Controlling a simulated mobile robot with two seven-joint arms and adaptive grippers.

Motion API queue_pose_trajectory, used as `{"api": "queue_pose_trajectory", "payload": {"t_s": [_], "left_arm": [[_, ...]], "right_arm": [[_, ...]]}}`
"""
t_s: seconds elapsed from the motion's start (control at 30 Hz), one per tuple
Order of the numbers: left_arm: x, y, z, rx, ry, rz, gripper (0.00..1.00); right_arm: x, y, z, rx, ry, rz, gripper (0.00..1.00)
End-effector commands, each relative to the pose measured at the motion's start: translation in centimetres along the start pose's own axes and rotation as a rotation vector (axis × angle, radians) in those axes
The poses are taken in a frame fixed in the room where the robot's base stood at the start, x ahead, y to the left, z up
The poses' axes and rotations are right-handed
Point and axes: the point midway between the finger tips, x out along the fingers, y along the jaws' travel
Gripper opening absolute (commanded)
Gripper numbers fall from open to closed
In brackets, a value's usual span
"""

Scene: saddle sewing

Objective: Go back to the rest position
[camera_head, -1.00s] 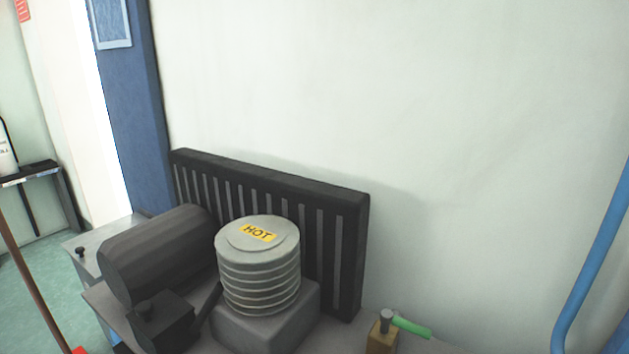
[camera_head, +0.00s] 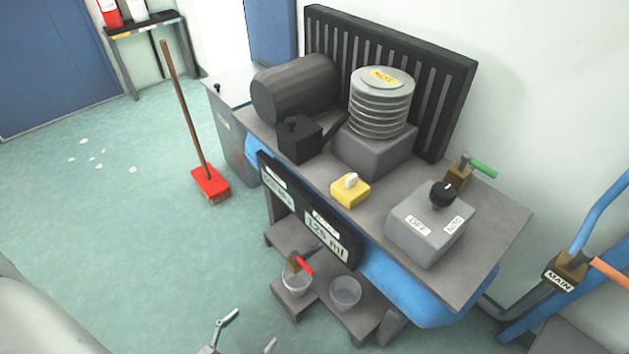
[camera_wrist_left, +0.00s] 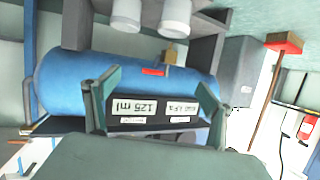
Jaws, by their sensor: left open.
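My left gripper (camera_head: 251,330) shows at the bottom edge of the head view, its two fingertips apart with nothing between them. It is over the floor, in front of the machine bench and apart from it. In the left wrist view the open gripper (camera_wrist_left: 160,80) faces the bench's dark display panel, which reads 125 ml, and the blue tank (camera_wrist_left: 75,80); that view is upside down. My right gripper is in neither view.
The bench (camera_head: 490,235) carries a grey control box (camera_head: 420,235), a yellow switch (camera_head: 350,192) and a ribbed stack marked HOT (camera_head: 381,105). A red broom (camera_head: 210,184) stands left. Floor (camera_head: 130,240) at left is mostly clear.

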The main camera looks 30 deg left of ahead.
Motion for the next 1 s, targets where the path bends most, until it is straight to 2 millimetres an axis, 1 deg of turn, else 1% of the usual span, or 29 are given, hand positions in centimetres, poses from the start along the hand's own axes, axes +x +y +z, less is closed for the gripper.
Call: {"api": "queue_pose_trajectory", "payload": {"t_s": [0.03,0.07,0.1,0.17,0.2,0.3,0.4,0.47,0.53,0.6,0.7,0.83,0.9,1.0], "left_arm": [[0.3,-0.1,-4.8,0.018,0.043,0.010,0.83],[0.0,0.1,-6.2,0.027,0.045,0.018,0.83],[-0.6,0.2,-8.1,0.042,0.048,0.028,0.83],[-1.6,0.4,-11.0,0.064,0.050,0.041,0.83],[-2.5,0.5,-12.8,0.079,0.048,0.049,0.83],[-4.7,0.9,-16.4,0.114,0.033,0.065,0.83],[-7.1,1.1,-19.3,0.144,0.010,0.075,0.83],[-8.3,1.6,-20.9,0.158,-0.008,0.081,0.83],[-9.3,2.7,-22.5,0.163,-0.043,0.091,0.83],[-10.2,4.2,-23.7,0.164,-0.087,0.104,0.83],[-11.7,6.2,-25.0,0.167,-0.156,0.126,0.83],[-13.4,8.2,-25.7,0.170,-0.231,0.152,0.83],[-14.0,8.8,-25.7,0.171,-0.256,0.162,0.83],[-14.4,9.2,-25.6,0.172,-0.273,0.168,0.83]], "right_arm": [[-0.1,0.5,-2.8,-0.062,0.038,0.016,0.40],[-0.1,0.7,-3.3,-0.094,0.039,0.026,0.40],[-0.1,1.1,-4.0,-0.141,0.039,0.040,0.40],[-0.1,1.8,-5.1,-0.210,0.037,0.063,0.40],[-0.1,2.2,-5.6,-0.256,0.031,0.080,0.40],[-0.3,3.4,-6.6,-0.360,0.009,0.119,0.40],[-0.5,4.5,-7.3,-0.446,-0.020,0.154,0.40],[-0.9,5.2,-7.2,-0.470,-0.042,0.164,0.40],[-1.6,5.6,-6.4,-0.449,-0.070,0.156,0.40],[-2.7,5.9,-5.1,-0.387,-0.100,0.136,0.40],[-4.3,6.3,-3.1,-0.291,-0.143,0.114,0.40],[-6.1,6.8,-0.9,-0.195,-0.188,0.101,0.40],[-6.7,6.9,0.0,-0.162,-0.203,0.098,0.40],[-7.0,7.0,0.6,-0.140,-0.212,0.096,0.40]]}}
